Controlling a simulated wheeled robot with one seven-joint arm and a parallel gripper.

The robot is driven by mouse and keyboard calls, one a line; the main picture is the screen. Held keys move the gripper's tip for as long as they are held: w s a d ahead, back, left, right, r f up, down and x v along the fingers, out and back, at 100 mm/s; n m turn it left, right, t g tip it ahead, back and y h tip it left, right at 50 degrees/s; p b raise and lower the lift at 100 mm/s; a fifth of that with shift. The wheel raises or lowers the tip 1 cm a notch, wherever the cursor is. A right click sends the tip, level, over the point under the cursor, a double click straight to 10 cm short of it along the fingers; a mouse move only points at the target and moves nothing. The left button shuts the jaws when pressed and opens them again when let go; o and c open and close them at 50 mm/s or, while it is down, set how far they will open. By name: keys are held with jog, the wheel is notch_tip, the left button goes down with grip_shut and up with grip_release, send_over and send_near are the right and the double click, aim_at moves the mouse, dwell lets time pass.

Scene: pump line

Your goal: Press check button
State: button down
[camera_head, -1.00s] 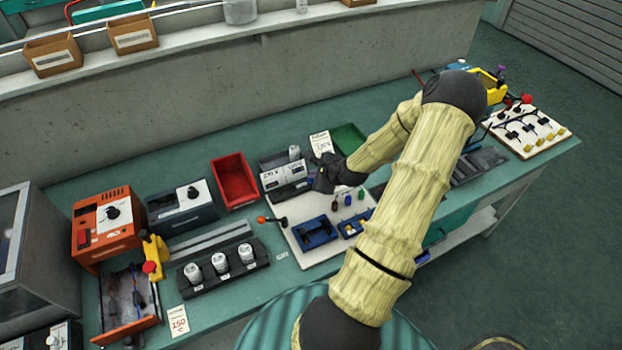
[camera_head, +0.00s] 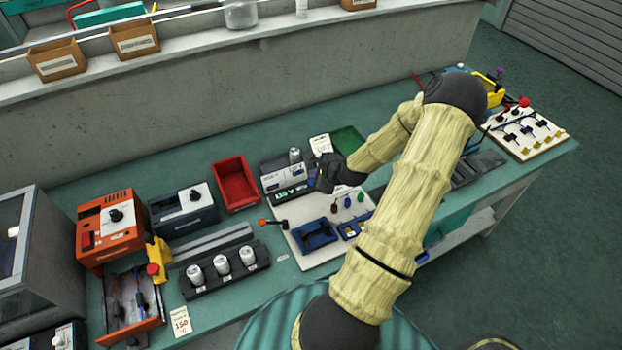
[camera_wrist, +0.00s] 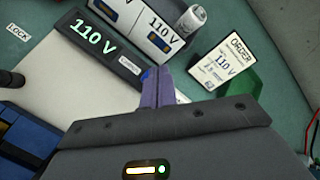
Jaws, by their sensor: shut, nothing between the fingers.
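The tester unit (camera_head: 285,178) stands at the back middle of the bench, with a white top marked 110 V in the wrist view (camera_wrist: 158,32). Its dark front panel (camera_wrist: 98,42) shows a lit green 110 V. A small white label (camera_wrist: 129,65) sits at the panel's right end. My gripper (camera_head: 322,178) is shut and empty at the unit's right end. In the wrist view its purple fingers (camera_wrist: 155,86) reach the panel's right end, beside the label.
An order card (camera_wrist: 223,66) reading 110 V lies right of the unit, by a green tray (camera_head: 347,141). A red bin (camera_head: 235,184) stands to the left. In front are a white board (camera_head: 290,238) with blue holders and a rack of white cylinders (camera_head: 222,265).

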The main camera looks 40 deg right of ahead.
dwell(0.3)
notch_tip(320, 180, up, 5)
jog(key=p, duration=0.5)
dwell(0.9)
jog(key=a+r+n+g, duration=0.4)
jog(key=a+r+n, duration=0.1)
jog(key=a+n, duration=0.75)
jog(key=s+a+r+n+g, duration=0.1)
jog(key=s+a+r+n, duration=0.4)
jog(key=a+r+n, duration=0.1)
jog(key=s+a+r+n+g, duration=0.1)
jog(key=s+a+r+n, duration=0.5)
jog(key=a+n, duration=0.3)
jog(key=shift+s+a+r+g, duration=0.3)
jog(key=shift+a, duration=0.65)
